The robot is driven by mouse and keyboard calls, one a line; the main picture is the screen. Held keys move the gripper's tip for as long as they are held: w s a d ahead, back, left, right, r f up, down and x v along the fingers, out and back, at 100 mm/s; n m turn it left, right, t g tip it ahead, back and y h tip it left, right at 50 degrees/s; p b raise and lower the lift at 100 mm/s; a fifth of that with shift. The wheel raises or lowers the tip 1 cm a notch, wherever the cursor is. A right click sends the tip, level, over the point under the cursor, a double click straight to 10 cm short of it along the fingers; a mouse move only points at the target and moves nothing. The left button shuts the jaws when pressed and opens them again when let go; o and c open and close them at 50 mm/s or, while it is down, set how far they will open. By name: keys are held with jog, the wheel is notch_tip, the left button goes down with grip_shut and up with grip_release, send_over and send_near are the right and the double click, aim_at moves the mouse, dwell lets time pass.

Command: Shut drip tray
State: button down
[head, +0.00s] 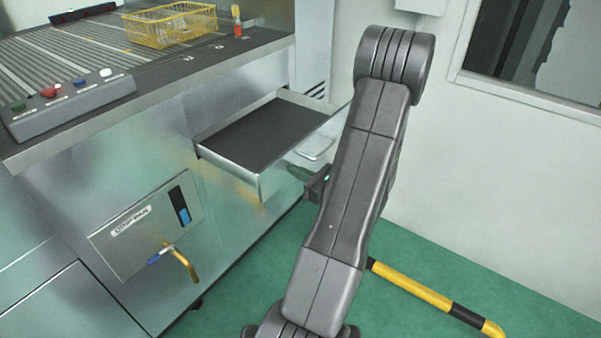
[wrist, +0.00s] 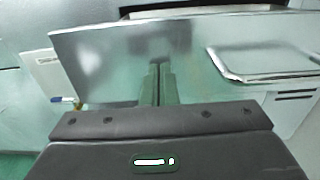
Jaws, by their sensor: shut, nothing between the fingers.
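The drip tray (head: 262,136) is a shallow metal drawer with a dark, empty floor. It is pulled out from the side of the steel machine in the head view. Its handle (head: 316,151) is partly hidden by my arm. In the wrist view the tray's front panel (wrist: 105,62) spans the picture, with the bar handle (wrist: 270,78) at the right. My gripper (wrist: 159,70) is shut and empty, its fingers pointing at the panel, left of the handle. I cannot tell whether they touch it. In the head view my arm hides most of the gripper (head: 318,184).
A control box with buttons (head: 70,100) and a yellow basket (head: 170,26) stand on the machine top. Below the tray is a panel with a yellow tap (head: 182,262). A yellow-black rail (head: 425,292) runs low at the right. Green floor (head: 460,260) lies before the wall.

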aim_at(265, 162)
jog(key=b+x, duration=0.3)
jog(key=x, duration=2.3)
jog(key=shift+a+f+b, duration=0.1)
jog(key=shift+a+b, duration=0.05)
jog(key=shift+b, duration=0.15)
jog(key=shift+w+r, duration=0.15)
jog(key=shift+r, duration=0.1)
jog(key=shift+r, duration=0.1)
jog(key=v, duration=1.4)
jog(key=shift+f+b, duration=0.25)
jog(key=shift+b, duration=0.1)
